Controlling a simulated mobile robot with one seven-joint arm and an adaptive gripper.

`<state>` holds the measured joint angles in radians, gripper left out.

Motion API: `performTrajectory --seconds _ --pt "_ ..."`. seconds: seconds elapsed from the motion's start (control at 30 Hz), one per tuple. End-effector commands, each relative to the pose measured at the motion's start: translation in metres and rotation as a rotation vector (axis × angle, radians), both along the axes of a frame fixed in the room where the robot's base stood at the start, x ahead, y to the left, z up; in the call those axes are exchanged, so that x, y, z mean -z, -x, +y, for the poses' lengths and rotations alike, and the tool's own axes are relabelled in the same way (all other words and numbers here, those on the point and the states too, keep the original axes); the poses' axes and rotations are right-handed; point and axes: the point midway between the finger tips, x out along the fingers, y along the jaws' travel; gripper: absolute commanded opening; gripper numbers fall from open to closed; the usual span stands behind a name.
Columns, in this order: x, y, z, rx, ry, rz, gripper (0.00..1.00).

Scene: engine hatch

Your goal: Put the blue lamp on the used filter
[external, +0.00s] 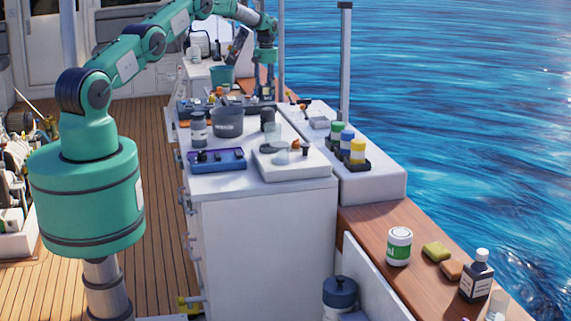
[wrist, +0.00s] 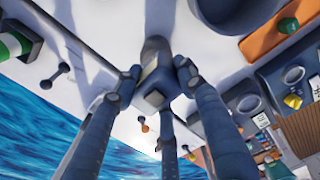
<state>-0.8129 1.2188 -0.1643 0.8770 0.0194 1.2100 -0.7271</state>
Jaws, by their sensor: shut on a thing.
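My gripper (external: 265,92) is over the far part of the white counter, pointing down. In the wrist view its fingers (wrist: 158,92) are closed around a blue-grey object (wrist: 154,70) with a rounded body and a blocky end. It looks like the blue lamp, but the fingers cover part of it. In the external view the held object is too small and hidden to make out. A dark, short cylinder (external: 268,117) stands on the counter just below and in front of the gripper. I cannot tell whether it is the used filter.
A dark bucket (external: 228,121), a grey jar (external: 198,129), a blue tray (external: 217,160) and a white board (external: 290,164) crowd the counter. Several capped bottles (external: 347,145) stand in a rack at the right. A green bucket (external: 222,75) is behind.

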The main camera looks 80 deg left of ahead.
Motion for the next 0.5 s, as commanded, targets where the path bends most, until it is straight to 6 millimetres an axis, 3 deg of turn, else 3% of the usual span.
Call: performTrajectory --seconds 0.5 --pt "0.004 -0.0013 0.0013 0.0 0.0 0.0 0.0"
